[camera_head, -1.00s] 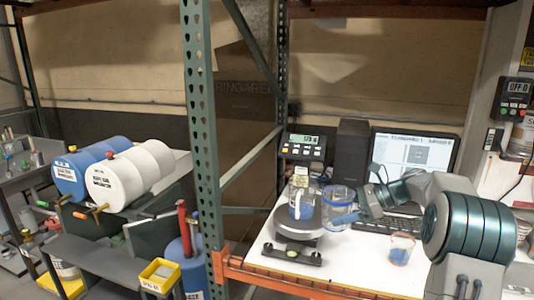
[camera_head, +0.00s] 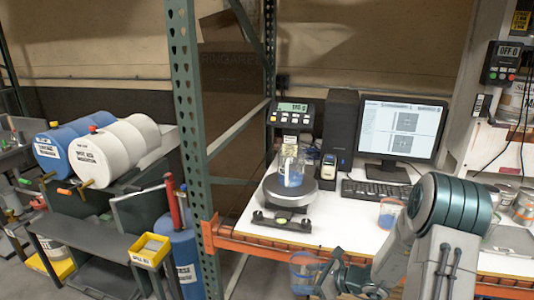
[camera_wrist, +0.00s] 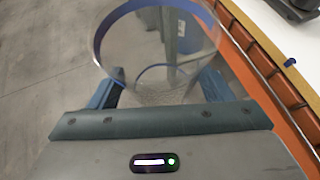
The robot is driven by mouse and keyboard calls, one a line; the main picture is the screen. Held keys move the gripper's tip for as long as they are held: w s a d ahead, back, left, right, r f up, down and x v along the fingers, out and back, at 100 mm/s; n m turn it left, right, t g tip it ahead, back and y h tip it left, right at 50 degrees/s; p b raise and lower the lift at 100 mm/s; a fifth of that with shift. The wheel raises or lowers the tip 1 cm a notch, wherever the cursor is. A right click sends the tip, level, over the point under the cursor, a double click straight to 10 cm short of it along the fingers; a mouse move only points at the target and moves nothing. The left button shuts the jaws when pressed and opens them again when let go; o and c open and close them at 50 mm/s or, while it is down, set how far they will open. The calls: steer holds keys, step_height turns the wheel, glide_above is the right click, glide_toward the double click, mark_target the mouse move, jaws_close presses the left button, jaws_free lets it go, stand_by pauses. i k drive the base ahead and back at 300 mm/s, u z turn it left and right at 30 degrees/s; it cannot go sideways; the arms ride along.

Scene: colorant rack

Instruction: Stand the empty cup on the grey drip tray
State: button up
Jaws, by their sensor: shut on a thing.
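My gripper (camera_head: 320,279) is shut on a clear, blue-rimmed cup (camera_head: 302,270), in front of the table's orange front beam and below the tabletop. In the wrist view the cup (camera_wrist: 155,45) sits upright or nearly so between my two fingers (camera_wrist: 160,92), and I see no liquid in it. A grey, tray-like surface (camera_head: 75,241) lies under the taps of the drums at the left, well apart from the cup. I take it for the drip tray, but I cannot be sure.
A blue and a white drum (camera_head: 118,147) lie on the left rack. A green upright post (camera_head: 186,110) and a yellow bin (camera_head: 150,250) stand between that rack and my gripper. The white table holds a scale (camera_head: 290,190) bearing a blue-filled jug, and a small cup (camera_head: 389,212).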

mark_target(516, 241)
steer(key=u, duration=0.85)
steer(key=k, duration=1)
steer(key=z, duration=1.65)
steer(key=i, duration=0.6)
steer(key=u, duration=0.05)
